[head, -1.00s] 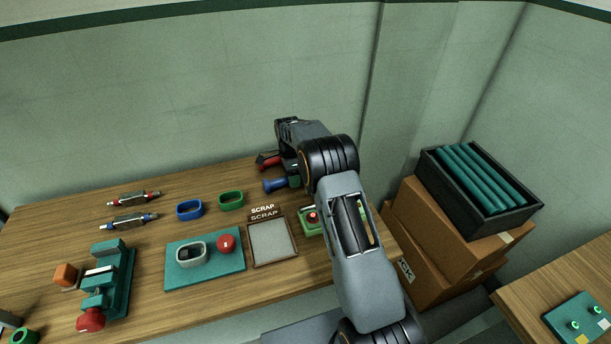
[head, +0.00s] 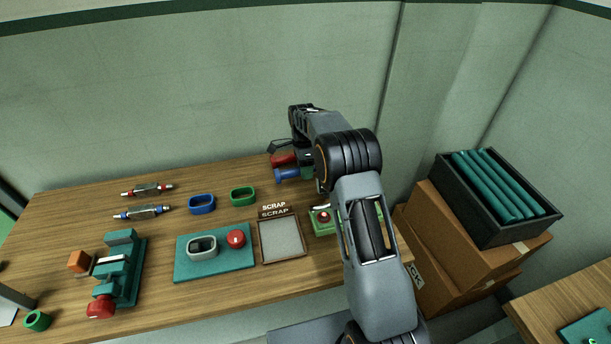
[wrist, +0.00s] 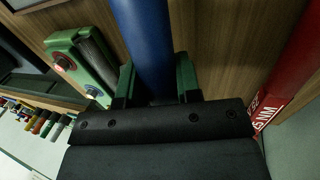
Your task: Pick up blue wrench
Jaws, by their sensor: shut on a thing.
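The blue wrench (head: 287,174) is at the back right of the wooden bench, its blue handle end pointing left. In the wrist view its blue shaft (wrist: 145,45) runs between the green fingers of my gripper (wrist: 155,82), which is shut on it. I cannot tell clearly whether the wrench is clear of the bench top.
A red wrench (head: 283,159) lies just behind; its labelled red shaft (wrist: 292,75) is right in the wrist view. A green box with a red button (head: 323,218) and the scrap tray (head: 262,246) are nearer. Cartons (head: 435,215) stand right of the bench.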

